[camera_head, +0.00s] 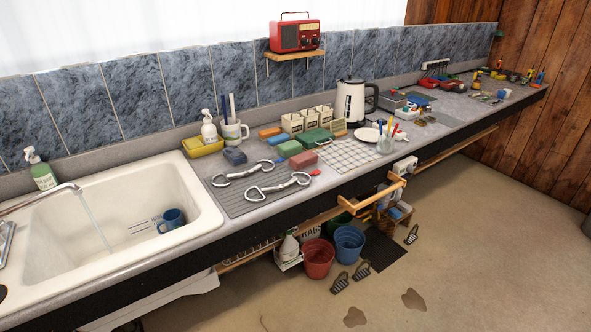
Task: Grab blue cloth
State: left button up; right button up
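A small folded dark blue block that looks like a cloth (235,156) lies at the back left of the ribbed grey drainboard (250,204), right of the sink. It could also be a sponge; it is too small to tell. Similar pieces lie near it: an orange one (270,132), a green one (290,149) and a red one (303,160). Neither of my grippers is in view.
The white sink (205,205) is left, with water running and a blue mug (171,219) inside. Buckets (318,260) stand below.

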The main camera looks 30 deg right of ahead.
aim_at(234, 154)
jog(key=z, duration=0.05)
jog(key=k, duration=0.45)
jog(key=z, duration=1.85)
jog(key=i, duration=1.85)
jog(key=u, duration=0.55)
